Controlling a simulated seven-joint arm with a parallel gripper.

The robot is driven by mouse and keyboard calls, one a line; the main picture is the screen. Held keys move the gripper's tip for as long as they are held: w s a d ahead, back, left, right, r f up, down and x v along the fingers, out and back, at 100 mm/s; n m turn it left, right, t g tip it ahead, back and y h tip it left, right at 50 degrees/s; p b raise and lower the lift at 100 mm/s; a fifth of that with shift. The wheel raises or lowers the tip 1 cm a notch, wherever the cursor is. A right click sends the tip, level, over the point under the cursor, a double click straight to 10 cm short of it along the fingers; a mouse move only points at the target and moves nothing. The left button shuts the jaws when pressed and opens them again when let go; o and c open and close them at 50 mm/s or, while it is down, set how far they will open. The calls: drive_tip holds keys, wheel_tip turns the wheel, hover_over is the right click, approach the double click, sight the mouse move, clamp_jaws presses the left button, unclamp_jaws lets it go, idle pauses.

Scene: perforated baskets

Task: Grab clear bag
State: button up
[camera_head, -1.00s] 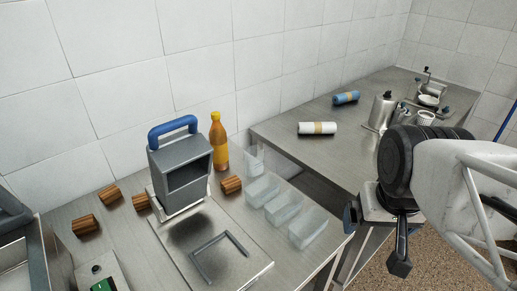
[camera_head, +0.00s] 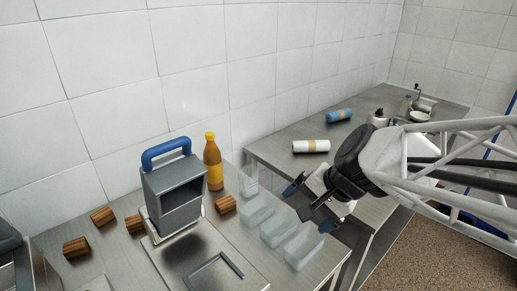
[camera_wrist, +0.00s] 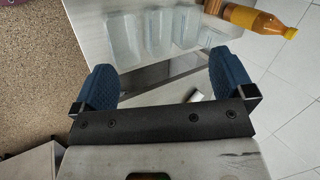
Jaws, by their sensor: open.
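Several clear, bag-like or tub-like pieces stand in a row at the right end of the near steel table; I cannot tell which is the clear bag. The front one (camera_head: 305,247), a middle one (camera_head: 278,228) and a rear one (camera_head: 256,208) show in the head view. An upright clear piece (camera_head: 249,180) stands behind them. My gripper (camera_head: 311,206) is open and empty, just right of the row. In the wrist view the clear pieces (camera_wrist: 155,32) lie beyond my open blue fingers (camera_wrist: 165,76), apart from them.
An orange bottle (camera_head: 213,163), a grey blue-handled device (camera_head: 178,195) and wooden blocks (camera_head: 103,215) stand left of the row. White (camera_head: 311,146) and blue (camera_head: 339,115) banded rolls lie on the far table. A gap separates the tables.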

drive_tip(key=w+a+f+m+t+y, duration=0.1)
drive_tip(key=w+a+f+m+y, duration=0.1)
drive_tip(key=w+a+m, duration=0.4)
drive_tip(key=w+a+f+m+t+y, duration=0.1)
drive_tip(key=w+a+m+t+y, duration=0.15)
drive_tip(key=w, duration=0.45)
drive_tip(key=m+t, duration=0.1)
drive_tip(key=m, duration=0.6)
approach(253, 174)
drive_tip(key=s+a+r, duration=0.2)
drive_tip(key=s+a, duration=0.1)
drive_tip(key=a, duration=0.1)
drive_tip(key=w+f+m+t, duration=0.1)
drive_tip(key=w+f+m, duration=0.1)
drive_tip(key=m, duration=0.1)
drive_tip(key=w+f+m+t+h, duration=0.1)
drive_tip(key=w+f+m, duration=0.1)
drive_tip(key=w+m, duration=0.1)
drive_tip(key=shift+w+a+f+t, duration=0.1)
drive_tip(key=shift+f+t, duration=0.15)
drive_tip(key=shift+f, duration=0.15)
drive_tip(key=shift+x, duration=1.3)
drive_tip(key=shift+a, duration=0.1)
drive_tip(key=shift+x, duration=2.5)
drive_tip(key=shift+w, duration=0.2)
